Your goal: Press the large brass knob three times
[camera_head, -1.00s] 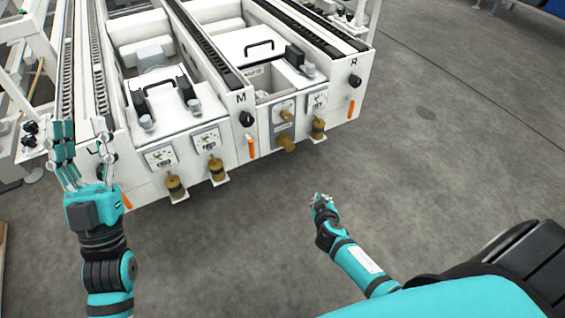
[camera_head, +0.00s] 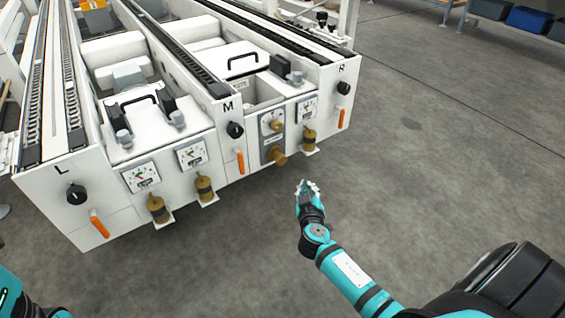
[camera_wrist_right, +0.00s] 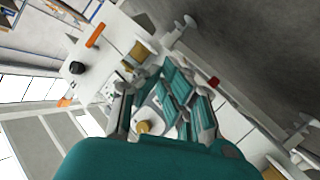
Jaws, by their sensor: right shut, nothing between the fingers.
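The large brass knob (camera_head: 275,156) sticks out from the lower part of a grey panel (camera_head: 267,147) on the machine's front, below a smaller brass dial knob (camera_head: 274,125). My right gripper (camera_head: 308,188) is shut and empty. In the head view it appears below and right of the large knob, with a visible gap. In the right wrist view the closed teal fingers (camera_wrist_right: 180,95) cover part of the machine front. A brass part (camera_wrist_right: 143,127) shows beside them; I cannot tell which knob it is. Only part of my left arm shows at the lower left; its gripper is out of frame.
Brass valves (camera_head: 309,140) (camera_head: 204,188) (camera_head: 157,208) sit on small ledges below gauges. Orange handles (camera_head: 240,160) (camera_head: 341,117) (camera_head: 99,223) and black knobs (camera_head: 235,130) (camera_head: 344,88) (camera_head: 76,194) flank them. The concrete floor (camera_head: 440,150) right of the machine is clear.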

